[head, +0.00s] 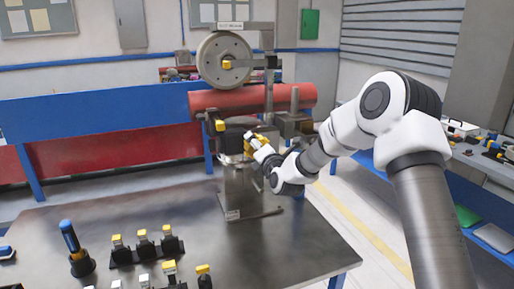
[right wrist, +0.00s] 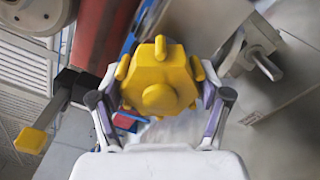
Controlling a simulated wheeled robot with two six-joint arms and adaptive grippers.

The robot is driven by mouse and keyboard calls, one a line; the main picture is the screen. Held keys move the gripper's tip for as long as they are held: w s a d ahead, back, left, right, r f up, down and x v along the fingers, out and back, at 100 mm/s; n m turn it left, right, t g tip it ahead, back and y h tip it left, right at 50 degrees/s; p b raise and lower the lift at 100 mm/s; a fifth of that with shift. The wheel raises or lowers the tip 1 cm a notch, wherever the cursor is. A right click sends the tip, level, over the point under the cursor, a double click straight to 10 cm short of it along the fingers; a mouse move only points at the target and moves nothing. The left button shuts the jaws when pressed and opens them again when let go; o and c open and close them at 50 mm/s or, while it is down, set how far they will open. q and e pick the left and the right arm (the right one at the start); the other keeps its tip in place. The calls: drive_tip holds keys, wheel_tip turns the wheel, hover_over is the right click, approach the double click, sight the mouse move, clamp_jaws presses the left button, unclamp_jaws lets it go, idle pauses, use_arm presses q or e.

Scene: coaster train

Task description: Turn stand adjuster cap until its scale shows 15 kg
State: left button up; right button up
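The yellow adjuster cap (right wrist: 158,78), lobed with a round boss in its middle, faces me in the right wrist view. My right gripper (right wrist: 160,92) has one finger on each side of the cap, close to its rim; I cannot tell whether both press on it. In the head view my right gripper (head: 256,144) reaches the middle of the stand (head: 238,190) from the right, and it partly hides the cap. The scale's reading cannot be made out. My left gripper is not in view.
A grey wheel (head: 212,62) with a yellow hub sits high on the stand, above a red roller (head: 285,97). Several yellow-topped black holders (head: 145,246) and a blue-handled tool (head: 72,240) stand at the front left of the metal table (head: 60,215). The table's right front is clear.

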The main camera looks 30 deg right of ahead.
drive_tip(key=o, duration=0.3)
drive_tip(key=v, duration=1.2)
drive_tip(key=shift+w, duration=0.1)
